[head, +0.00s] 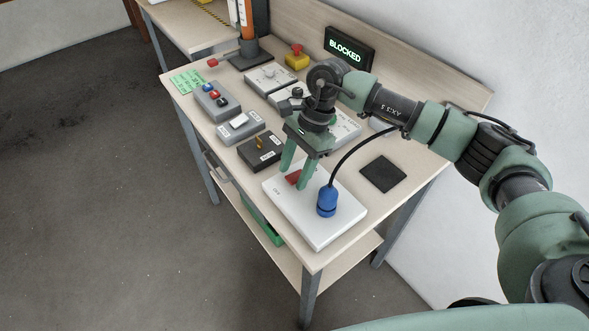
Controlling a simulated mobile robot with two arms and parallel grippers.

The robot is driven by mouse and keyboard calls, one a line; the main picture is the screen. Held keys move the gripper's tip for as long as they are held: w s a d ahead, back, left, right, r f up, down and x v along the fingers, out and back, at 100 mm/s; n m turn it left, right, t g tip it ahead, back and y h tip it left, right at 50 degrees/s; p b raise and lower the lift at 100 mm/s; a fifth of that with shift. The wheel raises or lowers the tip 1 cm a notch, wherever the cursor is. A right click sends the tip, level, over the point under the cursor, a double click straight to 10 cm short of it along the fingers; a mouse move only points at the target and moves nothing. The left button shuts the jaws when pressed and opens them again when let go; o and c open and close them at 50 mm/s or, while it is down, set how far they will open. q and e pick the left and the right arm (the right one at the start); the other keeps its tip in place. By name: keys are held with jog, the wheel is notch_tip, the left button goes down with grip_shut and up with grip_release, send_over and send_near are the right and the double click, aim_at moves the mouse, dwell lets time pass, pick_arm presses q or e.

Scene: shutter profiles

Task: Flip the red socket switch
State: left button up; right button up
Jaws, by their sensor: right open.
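The red socket switch (293,177) sits on a white socket plate (318,234) at the near end of the workbench. A blue plug (327,201) with a black cable stands in the same plate, right of the switch. My right gripper (296,178) points down over the plate with its two green fingers apart, and nothing shows between them but the switch below. The fingers partly hide the switch. Whether they touch it I cannot tell. My left gripper is not in view.
A black box with a brass toggle (260,152), a grey box with a white rocker (240,126) and a box with coloured buttons (217,102) stand left of my gripper. A sign (347,49) reads BLOCKED. A yellow emergency stop (297,60) stands at the back. A black pad (383,174) lies flat at right.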

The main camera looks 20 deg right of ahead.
jog(key=s+b+v, duration=0.1)
jog(key=b+v, duration=0.1)
jog(key=v, duration=0.5)
jog(key=shift+w+r, duration=0.35)
jog(key=shift+w, duration=0.2)
jog(key=shift+d, duration=0.1)
